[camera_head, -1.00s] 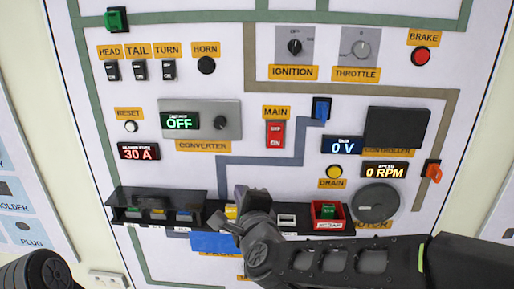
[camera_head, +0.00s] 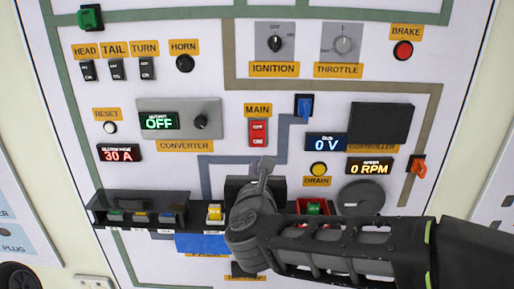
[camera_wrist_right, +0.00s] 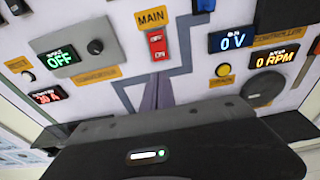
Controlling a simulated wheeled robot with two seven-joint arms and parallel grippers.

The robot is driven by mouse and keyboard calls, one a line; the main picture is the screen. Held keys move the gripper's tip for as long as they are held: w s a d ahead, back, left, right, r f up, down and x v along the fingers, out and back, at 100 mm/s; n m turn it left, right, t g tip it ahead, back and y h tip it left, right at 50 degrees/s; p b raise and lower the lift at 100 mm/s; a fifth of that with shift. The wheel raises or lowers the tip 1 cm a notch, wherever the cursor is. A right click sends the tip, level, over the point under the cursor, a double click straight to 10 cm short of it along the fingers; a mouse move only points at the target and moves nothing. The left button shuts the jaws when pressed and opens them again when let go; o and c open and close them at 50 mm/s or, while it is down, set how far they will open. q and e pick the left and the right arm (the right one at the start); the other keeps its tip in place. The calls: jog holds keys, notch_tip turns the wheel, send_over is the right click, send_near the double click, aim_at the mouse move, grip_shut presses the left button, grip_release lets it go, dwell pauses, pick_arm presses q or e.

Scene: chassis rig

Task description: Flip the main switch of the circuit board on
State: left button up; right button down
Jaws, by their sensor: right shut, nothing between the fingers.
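The main switch (camera_head: 258,133) is a small red rocker under the yellow MAIN label (camera_head: 257,110), in the middle of the upright circuit board. Its rocker position is too small to tell. It also shows in the right wrist view (camera_wrist_right: 157,45), ahead of the fingers. My right gripper (camera_head: 265,166) is shut and empty, just below the switch, with its tips pointing up toward it. A gap shows between tips and switch in the head view. The closed fingers (camera_wrist_right: 158,92) show in the wrist view below the switch. My left gripper is not in view.
The converter panel (camera_head: 179,118) reads OFF and the voltage display (camera_head: 326,142) reads 0 V. A blue switch (camera_head: 303,106) sits right of the main switch. A row of breakers, with a yellow one (camera_head: 215,212), runs below. My right arm covers the lower right.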

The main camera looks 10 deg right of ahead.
aim_at(257, 144)
jog(key=p+x, duration=0.3)
jog(key=x, duration=1)
jog(key=shift+w+d+f, duration=0.1)
jog(key=shift+w+d, duration=0.1)
jog(key=shift+w, duration=0.2)
jog(key=f+b, duration=0.1)
jog(key=b, duration=0.3)
jog(key=shift+w+f+t, duration=0.2)
jog(key=shift+w+t, duration=0.05)
jog(key=shift+t, duration=0.05)
jog(key=shift+w+r+p, duration=0.1)
jog(key=shift+r+p, duration=0.2)
jog(key=shift+r, duration=0.2)
